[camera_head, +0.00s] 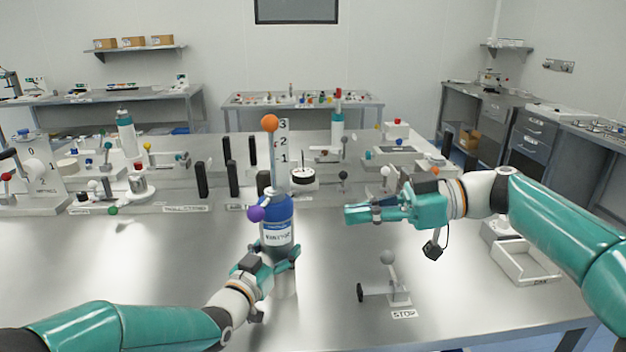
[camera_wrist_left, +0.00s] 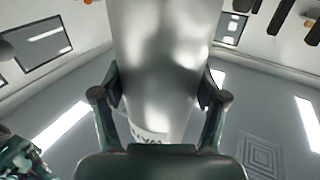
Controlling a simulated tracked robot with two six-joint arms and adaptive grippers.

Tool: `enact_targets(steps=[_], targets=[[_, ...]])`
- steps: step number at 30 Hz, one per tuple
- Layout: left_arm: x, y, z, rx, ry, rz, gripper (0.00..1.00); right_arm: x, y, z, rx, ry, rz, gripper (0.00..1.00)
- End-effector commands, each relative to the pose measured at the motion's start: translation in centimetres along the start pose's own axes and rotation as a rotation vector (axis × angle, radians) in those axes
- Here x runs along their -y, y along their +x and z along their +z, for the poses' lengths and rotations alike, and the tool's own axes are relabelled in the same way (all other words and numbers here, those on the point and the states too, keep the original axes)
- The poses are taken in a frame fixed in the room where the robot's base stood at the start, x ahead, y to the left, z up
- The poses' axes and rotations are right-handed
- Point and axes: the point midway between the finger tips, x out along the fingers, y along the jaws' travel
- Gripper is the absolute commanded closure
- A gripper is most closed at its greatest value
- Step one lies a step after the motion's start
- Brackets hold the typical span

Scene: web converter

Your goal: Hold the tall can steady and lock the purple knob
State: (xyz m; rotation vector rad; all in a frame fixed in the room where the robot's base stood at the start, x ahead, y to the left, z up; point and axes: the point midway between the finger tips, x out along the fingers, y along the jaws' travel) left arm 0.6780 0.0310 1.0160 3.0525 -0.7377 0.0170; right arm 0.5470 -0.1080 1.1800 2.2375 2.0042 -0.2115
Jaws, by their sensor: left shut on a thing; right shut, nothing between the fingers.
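The tall can (camera_head: 280,222) stands upright on the metal table, with a blue upper body, a white label and a silver lower part. The purple knob (camera_head: 256,214) sits at the can's upper left side. My left gripper (camera_head: 274,256) is shut around the can below its label. In the left wrist view the can's silver wall (camera_wrist_left: 165,60) fills the space between the two fingers. My right gripper (camera_head: 352,213) is shut and empty, to the right of the can and apart from it, pointing left. The can's far side is hidden.
An orange ball (camera_head: 270,123) tops a tall rod above the can. A grey-knobbed lever (camera_head: 390,270) stands by the STOP label (camera_head: 404,314). A white tray (camera_head: 525,262) lies at right. Black posts and several fixtures line the table's back.

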Motion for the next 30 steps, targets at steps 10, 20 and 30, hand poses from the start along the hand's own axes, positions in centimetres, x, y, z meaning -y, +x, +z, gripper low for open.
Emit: enact_targets(steps=[10,20,30], targets=[[-0.1,-0.1,0.7,0.026,-0.005,0.003,0.94,0.0,0.1,0.7,0.0,0.0,0.0,1.0],[-0.2,-0.1,0.4,0.024,-0.005,0.003,0.26,0.0,0.2,0.7,0.0,0.0,0.001,1.0],[-0.1,-0.1,-0.1,0.014,-0.002,0.002,0.0,0.0,0.1,0.7,0.0,0.0,0.001,1.0]])
